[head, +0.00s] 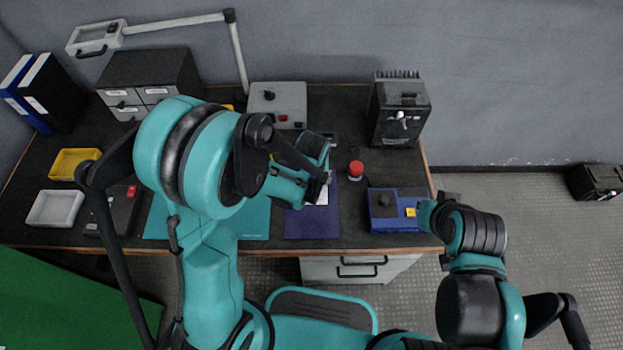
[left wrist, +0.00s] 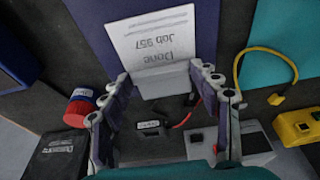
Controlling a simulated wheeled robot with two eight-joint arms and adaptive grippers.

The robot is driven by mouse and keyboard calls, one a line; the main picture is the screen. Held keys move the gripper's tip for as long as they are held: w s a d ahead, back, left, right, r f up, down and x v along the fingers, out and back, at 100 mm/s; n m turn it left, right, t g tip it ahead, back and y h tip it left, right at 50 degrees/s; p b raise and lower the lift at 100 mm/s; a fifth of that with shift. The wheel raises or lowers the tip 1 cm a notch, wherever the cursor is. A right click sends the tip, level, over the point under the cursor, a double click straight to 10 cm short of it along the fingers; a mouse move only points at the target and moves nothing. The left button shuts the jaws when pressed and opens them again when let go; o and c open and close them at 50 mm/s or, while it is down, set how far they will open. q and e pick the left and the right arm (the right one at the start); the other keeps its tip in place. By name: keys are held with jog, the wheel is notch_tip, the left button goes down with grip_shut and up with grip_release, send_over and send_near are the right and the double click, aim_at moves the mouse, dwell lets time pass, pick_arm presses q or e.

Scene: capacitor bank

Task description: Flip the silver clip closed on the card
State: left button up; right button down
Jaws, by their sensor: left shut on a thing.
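The white card (left wrist: 153,38) lies on the dark blue mat (left wrist: 203,22); its printed words, "Done" and "Job 957", appear upside down in the left wrist view. The silver clip (left wrist: 164,80) is a grey plate along the card's lower edge in that view, between my left fingertips. My left gripper (left wrist: 160,80) is shut on the clip, one finger at each side. In the head view my left gripper (head: 326,180) is over the mat (head: 313,222) and hides most of the card (head: 322,197). My right gripper (head: 428,214) is beside the blue box; its fingers are not clear.
A red-capped jar (head: 356,170) stands right of the mat. The blue box (head: 390,222) is near the front right edge. A grey box (head: 279,104) and a dark machine (head: 398,112) stand behind. A teal mat (head: 255,218) lies to the left. A small black part (left wrist: 151,126) lies beyond the clip.

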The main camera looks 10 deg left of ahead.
dwell(0.3)
pick_arm(q)
jog(key=o, duration=1.2)
jog(key=shift+c, duration=0.2)
jog(key=v, duration=1.2)
jog(key=shift+s, duration=0.2)
